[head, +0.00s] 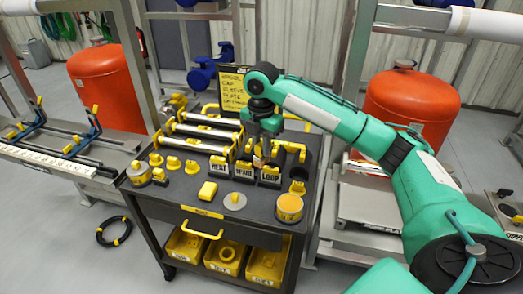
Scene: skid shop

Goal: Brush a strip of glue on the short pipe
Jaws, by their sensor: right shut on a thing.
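My right gripper (259,148) points down over the cart, behind the labelled black holders. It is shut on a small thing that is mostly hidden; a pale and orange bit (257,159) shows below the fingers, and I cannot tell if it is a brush. Several silver pipes (207,133) lie in yellow holders on the left back of the cart; I cannot tell which is the short pipe. An orange-yellow can (289,208) stands at the front right of the cart top, perhaps the glue. My left gripper is not in view.
The black cart (175,200) carries several yellow fittings, a grey disc (235,201) and holders marked HEAT (218,166) and LOOP (270,176). Yellow bins (224,253) sit below. A sign (234,90) stands behind. A bench (70,150) is at left. Orange tanks (108,85) stand behind.

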